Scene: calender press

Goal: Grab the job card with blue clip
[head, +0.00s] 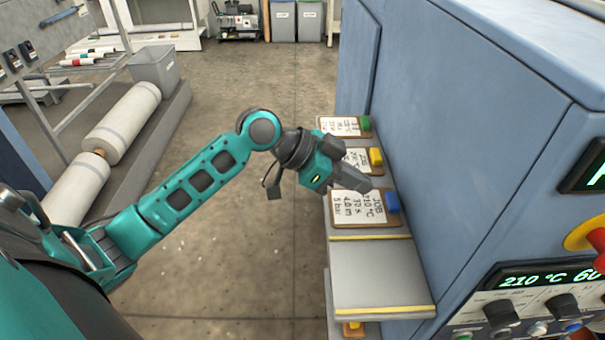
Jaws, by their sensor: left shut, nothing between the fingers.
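The job card with the blue clip (365,209) lies on a narrow shelf at the side of the blue machine. Its blue clip (392,202) is at the card's right end, and handwriting shows on the paper. My left gripper (358,182) is shut and empty. In the picture it is just above this card and overlaps the card with the yellow clip (376,156). I cannot tell how high it is over the cards. My right gripper is not in view.
A card with a green clip (344,126) lies farther back on the shelf (375,275), whose near part is bare. The blue machine (480,150) walls off the right side. The floor between is clear.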

